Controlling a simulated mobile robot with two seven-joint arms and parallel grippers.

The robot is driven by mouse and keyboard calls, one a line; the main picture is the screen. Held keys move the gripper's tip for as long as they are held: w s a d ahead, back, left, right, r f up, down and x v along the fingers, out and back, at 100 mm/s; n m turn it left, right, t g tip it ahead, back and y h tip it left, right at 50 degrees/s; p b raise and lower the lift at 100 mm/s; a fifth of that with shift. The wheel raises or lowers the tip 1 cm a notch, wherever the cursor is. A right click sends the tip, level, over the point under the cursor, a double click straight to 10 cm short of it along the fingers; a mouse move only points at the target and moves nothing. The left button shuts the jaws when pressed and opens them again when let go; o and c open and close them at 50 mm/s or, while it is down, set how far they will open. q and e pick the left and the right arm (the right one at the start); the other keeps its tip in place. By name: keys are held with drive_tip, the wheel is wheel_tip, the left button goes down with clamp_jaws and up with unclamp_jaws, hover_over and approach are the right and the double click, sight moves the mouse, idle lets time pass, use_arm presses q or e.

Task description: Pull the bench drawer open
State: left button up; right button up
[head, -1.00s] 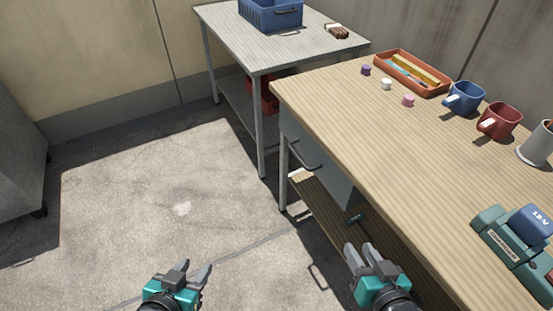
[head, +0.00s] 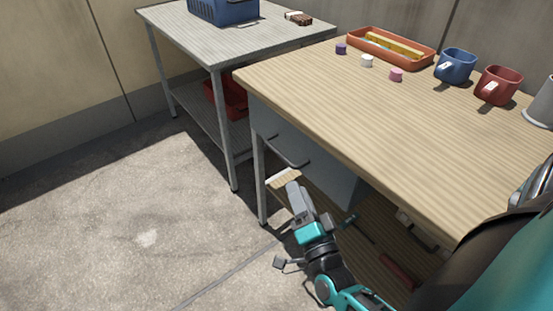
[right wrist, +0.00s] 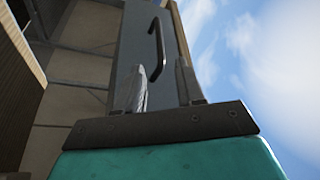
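The bench drawer (head: 325,172) has a grey front under the wooden bench top, and it looks shut. Its dark bar handle (head: 287,154) shows on that front; in the right wrist view the handle (right wrist: 157,42) lies beyond my fingertips, roughly in line with the gap between them. My right gripper (head: 295,190) is just below and in front of the handle in the head view. Its two fingers are apart with nothing between them in the right wrist view (right wrist: 162,82). It looks clear of the handle. My left gripper is out of view.
The wooden bench (head: 400,130) carries an orange tray (head: 430,62), small coloured caps, a blue mug (head: 455,66) and a red mug (head: 497,85). A lower shelf below holds tools. A grey table (head: 240,45) stands behind. The floor (head: 110,220) at left is clear.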

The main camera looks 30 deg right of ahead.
sight(284, 158)
drive_tip(key=b+x, duration=0.1)
drive_tip(key=x, duration=0.9)
drive_tip(key=shift+w, duration=0.2)
clamp_jaws()
